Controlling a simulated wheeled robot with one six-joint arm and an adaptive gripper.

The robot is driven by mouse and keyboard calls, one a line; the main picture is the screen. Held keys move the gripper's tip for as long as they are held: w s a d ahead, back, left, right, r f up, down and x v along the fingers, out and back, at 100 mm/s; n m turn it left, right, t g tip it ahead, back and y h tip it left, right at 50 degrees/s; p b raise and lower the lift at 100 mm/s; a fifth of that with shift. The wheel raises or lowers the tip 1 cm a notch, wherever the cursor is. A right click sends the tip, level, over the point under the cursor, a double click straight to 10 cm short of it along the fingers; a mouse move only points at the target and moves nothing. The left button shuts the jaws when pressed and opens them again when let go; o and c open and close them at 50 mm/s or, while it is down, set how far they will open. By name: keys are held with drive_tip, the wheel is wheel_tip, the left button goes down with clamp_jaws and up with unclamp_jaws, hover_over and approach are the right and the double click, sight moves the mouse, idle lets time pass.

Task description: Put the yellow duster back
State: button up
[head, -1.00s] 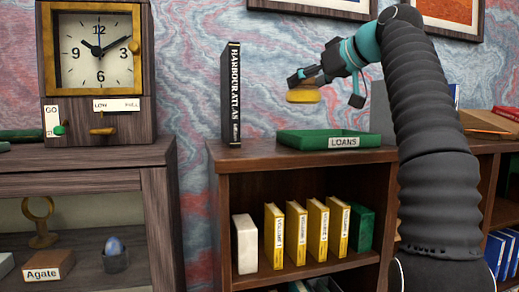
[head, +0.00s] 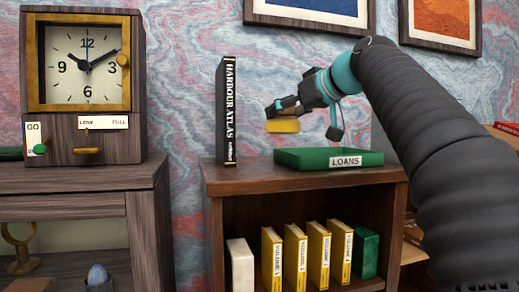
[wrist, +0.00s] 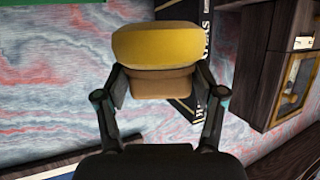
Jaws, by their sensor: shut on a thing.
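The yellow duster (head: 283,126) is held in my gripper (head: 272,110), above the shelf top between the black book and the green tray. In the wrist view the duster (wrist: 155,45) has a yellow rounded part and a tan block. The fingers of my gripper (wrist: 157,90) close on the tan block from both sides. The duster is clear of the shelf top in the head view.
A tall black book, Harbour Atlas (head: 229,110), stands upright on the bookcase top (head: 300,178). A green tray labelled LOANS (head: 300,160) lies to its right. A clock (head: 85,65) stands on the left cabinet.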

drive_tip(key=s+a+f, duration=0.1)
drive_tip(key=a, duration=0.1)
drive_tip(key=s+a+f, duration=0.1)
drive_tip(key=a, duration=0.1)
drive_tip(key=s+a+f, duration=0.1)
drive_tip(key=a+f, duration=0.1)
drive_tip(key=shift+s, duration=0.15)
drive_tip(key=shift+f+b, duration=0.45)
drive_tip(key=shift+f, duration=1.55)
drive_tip(key=shift+f, duration=0.25)
drive_tip(key=o, duration=1.6)
drive_tip(key=shift+c, duration=0.2)
drive_tip(key=shift+r, duration=0.1)
drive_tip(key=shift+r, duration=0.25)
drive_tip(key=v, duration=1.2)
drive_tip(key=shift+b, duration=0.45)
